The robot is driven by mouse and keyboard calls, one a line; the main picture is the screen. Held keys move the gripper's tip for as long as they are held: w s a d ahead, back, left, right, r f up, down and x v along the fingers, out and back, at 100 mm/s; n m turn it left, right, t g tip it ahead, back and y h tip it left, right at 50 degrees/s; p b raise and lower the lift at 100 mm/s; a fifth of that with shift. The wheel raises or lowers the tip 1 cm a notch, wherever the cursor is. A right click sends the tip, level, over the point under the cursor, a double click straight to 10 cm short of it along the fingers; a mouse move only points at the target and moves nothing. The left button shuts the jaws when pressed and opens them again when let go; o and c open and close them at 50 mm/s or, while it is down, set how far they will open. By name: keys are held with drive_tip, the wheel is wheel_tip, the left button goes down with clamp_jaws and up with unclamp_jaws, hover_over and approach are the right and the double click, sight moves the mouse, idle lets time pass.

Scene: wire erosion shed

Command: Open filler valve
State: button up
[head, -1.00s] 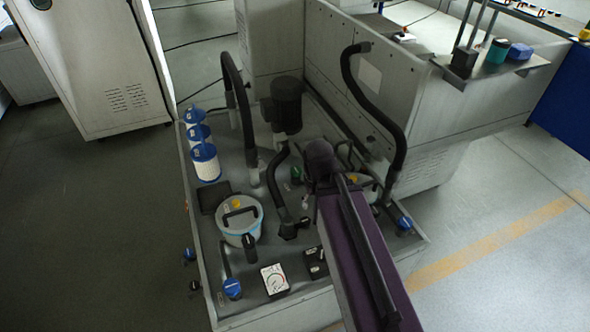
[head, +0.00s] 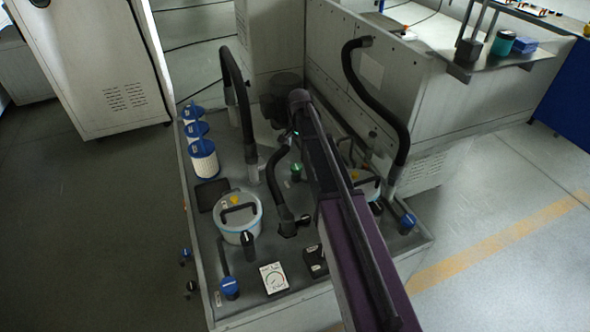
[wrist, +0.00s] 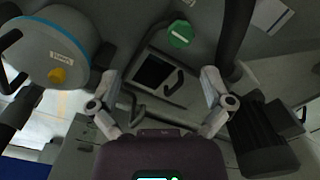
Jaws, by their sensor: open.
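No legible label marks the filler valve, so I cannot tell which handle it is. A green knob (head: 296,170) stands among the hoses in the middle of the machine deck; it also shows in the wrist view (wrist: 180,34), top centre. Blue knobs stand at the deck's front left (head: 229,287) and right edge (head: 407,221). Another blue knob (head: 186,253) is on the left outer wall, above a black one (head: 190,287). My gripper (wrist: 160,88) is open and empty, its fingers apart, with the green knob beyond them. My arm hides the gripper in the head view.
A lidded pot (head: 240,228) with a black handle and yellow knob is on the left deck, and a similar pot (head: 367,185) is right of my arm. Black hoses (head: 372,98) arch around.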

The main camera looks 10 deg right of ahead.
drive_tip(key=m, duration=0.2)
hover_over(296, 166)
drive_tip(key=shift+f, duration=0.4)
drive_tip(key=shift+f+b, duration=0.1)
drive_tip(key=shift+b, duration=0.25)
wheel_tip(296, 166, down, 14)
drive_tip(key=b, duration=1.3)
drive_tip(key=shift+r+b, duration=0.2)
drive_tip(key=shift+b, duration=0.1)
drive_tip(key=shift+s, duration=0.1)
drive_tip(key=c, duration=1.1)
